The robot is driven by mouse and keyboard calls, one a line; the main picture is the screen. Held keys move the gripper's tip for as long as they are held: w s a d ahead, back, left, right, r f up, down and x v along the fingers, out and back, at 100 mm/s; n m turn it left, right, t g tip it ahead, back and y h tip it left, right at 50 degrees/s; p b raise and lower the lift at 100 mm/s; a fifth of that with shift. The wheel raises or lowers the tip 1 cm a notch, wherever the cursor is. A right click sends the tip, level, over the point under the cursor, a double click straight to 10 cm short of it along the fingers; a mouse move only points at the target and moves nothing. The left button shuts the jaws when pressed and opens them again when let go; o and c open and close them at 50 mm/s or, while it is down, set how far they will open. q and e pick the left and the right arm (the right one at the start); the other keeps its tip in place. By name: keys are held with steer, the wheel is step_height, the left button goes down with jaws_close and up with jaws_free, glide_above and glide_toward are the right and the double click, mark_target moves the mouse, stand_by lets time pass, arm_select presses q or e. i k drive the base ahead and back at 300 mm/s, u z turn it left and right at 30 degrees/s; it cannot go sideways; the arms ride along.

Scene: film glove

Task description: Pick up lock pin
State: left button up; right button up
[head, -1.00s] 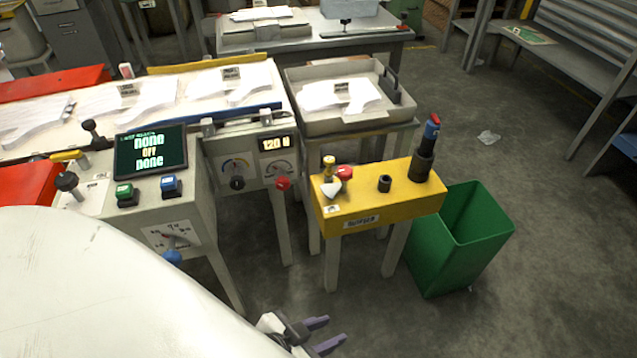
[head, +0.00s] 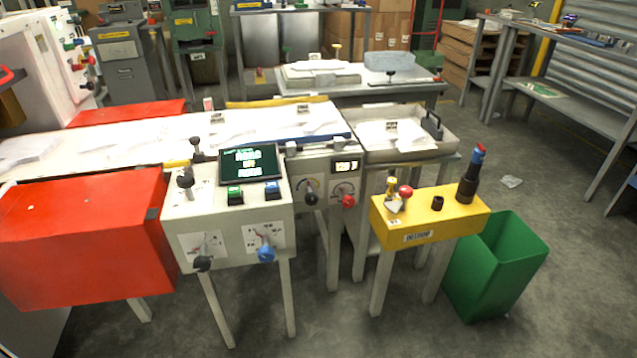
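A yellow stand (head: 450,222) is right of centre. On its left part are a small yellow-topped piece (head: 391,186), a red knob (head: 405,191) and a pale pointed piece. A short dark cylinder (head: 437,203) is in the middle. A tall dark cylinder (head: 468,188) with a blue and red top stands at the right end. I cannot tell which of these, if any, is the lock pin; the stand's label is too small to read. Neither of my grippers is in view.
A green bin (head: 496,270) stands on the floor right of the stand. A grey control console (head: 225,222) with knobs and a screen is to the left, beside a red cover (head: 85,240). A grey tray (head: 440,150) lies behind the stand. The floor at right is mostly clear.

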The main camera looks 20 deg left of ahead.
mark_target(391, 182)
steer(key=u, duration=0.75)
steer(key=i, duration=1)
